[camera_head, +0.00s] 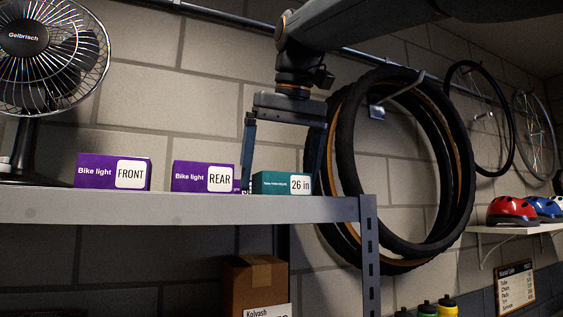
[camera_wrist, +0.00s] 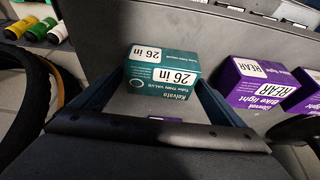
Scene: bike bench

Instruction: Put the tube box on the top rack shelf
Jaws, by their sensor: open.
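The tube box (camera_head: 281,184) is a small teal box marked "26 in". It sits on the top rack shelf (camera_head: 190,208), near the shelf's right end. My gripper (camera_head: 284,185) points down over it, with one finger on each side of the box. The jaws are open. In the wrist view the tube box (camera_wrist: 161,78) lies between the two blue fingers of my gripper (camera_wrist: 150,90). I cannot tell whether either finger touches it.
Purple bike light boxes marked REAR (camera_head: 205,177) and FRONT (camera_head: 112,171) stand left of the tube box, REAR close to my left finger. A fan (camera_head: 50,55) stands at the far left. Tyres (camera_head: 400,170) hang just right of the shelf. A cardboard box (camera_head: 255,280) sits below.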

